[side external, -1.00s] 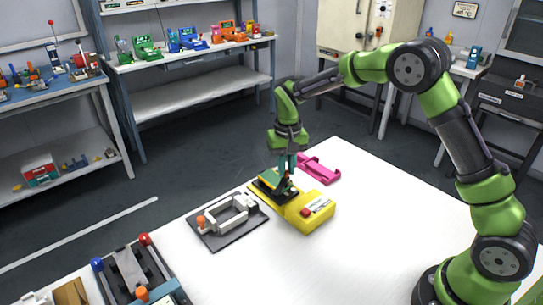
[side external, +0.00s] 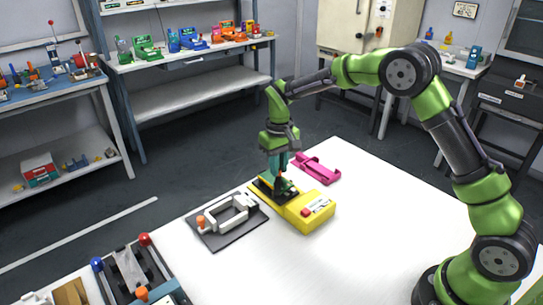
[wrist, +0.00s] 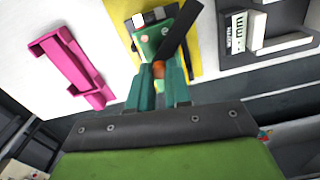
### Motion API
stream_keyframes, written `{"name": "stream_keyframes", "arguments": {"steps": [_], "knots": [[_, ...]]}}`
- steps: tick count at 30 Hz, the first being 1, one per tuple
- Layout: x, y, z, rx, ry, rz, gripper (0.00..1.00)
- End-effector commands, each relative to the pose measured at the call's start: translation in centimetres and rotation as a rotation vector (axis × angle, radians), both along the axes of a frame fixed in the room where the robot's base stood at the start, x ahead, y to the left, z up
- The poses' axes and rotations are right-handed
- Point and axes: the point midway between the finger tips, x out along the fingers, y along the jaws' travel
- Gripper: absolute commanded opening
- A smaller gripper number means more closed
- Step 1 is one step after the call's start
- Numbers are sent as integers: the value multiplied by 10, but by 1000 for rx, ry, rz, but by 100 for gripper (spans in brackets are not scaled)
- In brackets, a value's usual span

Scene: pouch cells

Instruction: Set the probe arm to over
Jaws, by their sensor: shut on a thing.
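The yellow device (side external: 306,211) sits on the white table, with a red block and a label at its front right end. It also shows in the wrist view (wrist: 182,70). My gripper (wrist: 160,88) is at its far left end, with teal fingers shut on an orange-brown knob (wrist: 159,69). A black bar, apparently the probe arm (wrist: 181,33), runs slantwise from near the knob over the green part (wrist: 150,42) of the device. In the side view my gripper (side external: 278,178) hides much of this end, so the arm's exact tilt is unclear.
A pink bracket (side external: 317,168) lies just behind the device. A dark plate with a white frame and orange knob (side external: 227,221) lies to its left. A fixture with red and blue balls (side external: 130,268) stands at front left. The table's right side is clear.

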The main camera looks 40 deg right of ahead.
Motion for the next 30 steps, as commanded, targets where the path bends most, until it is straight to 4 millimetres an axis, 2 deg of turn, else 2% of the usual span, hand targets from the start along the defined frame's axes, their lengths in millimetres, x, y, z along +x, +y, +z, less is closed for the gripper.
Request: {"name": "stream_keyframes", "arguments": {"steps": [3,4,8,9,17,20,23,30], "knots": [[1,0,2,-1,-5,-1,0],[1,0,2,-1,-5,-1,23],[1,0,1,0,-3,-1,42],[1,0,1,0,-3,-2,44],[0,0,1,0,-1,-2,44],[0,0,7,0,-2,-2,44],[1,0,21,-1,-4,-3,44],[1,0,78,-1,-8,-3,44]]}}
